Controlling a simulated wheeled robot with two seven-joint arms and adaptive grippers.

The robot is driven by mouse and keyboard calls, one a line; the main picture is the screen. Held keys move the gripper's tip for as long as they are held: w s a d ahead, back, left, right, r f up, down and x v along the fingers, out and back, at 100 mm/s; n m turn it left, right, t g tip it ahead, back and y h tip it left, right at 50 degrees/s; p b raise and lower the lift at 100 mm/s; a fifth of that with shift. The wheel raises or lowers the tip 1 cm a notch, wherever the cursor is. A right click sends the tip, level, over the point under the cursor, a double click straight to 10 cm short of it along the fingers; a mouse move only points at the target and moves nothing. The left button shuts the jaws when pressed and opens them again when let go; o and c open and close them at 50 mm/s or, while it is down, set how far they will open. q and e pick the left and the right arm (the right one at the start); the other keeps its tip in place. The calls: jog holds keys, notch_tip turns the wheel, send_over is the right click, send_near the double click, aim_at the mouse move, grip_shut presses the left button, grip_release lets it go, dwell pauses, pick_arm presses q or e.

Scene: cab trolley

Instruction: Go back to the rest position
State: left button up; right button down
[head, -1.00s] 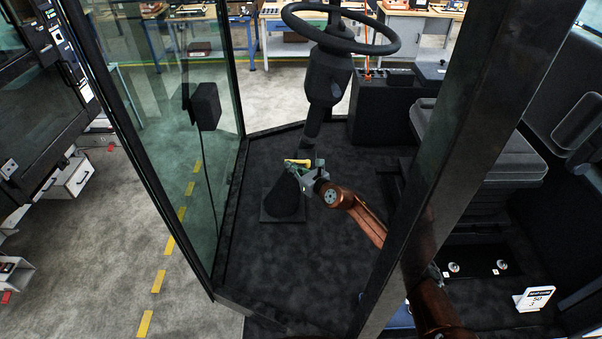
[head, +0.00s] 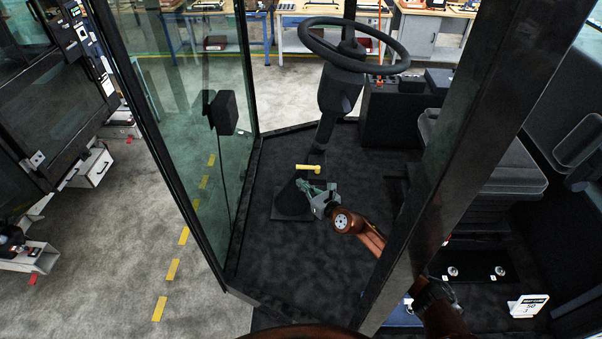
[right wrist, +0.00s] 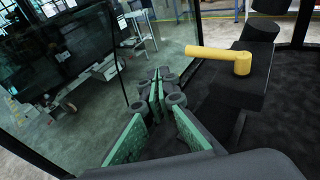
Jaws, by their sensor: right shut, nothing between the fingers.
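My right gripper (head: 305,185) is inside the cab, just below and in front of a yellow handle (head: 308,168) on the steering column's lower part. In the right wrist view its green-padded fingers (right wrist: 158,88) are shut together with nothing between them. The yellow handle (right wrist: 222,55) shows to the upper right of the fingers, apart from them. My left gripper is in neither view.
A dark cab pillar (head: 465,150) stands close to my right arm. The steering wheel (head: 352,45) is above the gripper. A glass door (head: 185,110) is on the left. The seat (head: 490,155) is on the right. The dark cab floor (head: 310,265) is clear.

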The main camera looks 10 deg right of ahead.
jog(key=shift+s+a+r+p, duration=0.2)
jog(key=shift+s+p, duration=0.5)
jog(key=shift+s, duration=0.2)
jog(key=shift+s+a+r+p, duration=0.2)
jog(key=shift+s+p, duration=0.45)
jog(key=shift+s, duration=0.2)
jog(key=shift+s+a+r+p, duration=0.2)
jog(key=shift+s+p, duration=0.5)
jog(key=shift+s, duration=0.2)
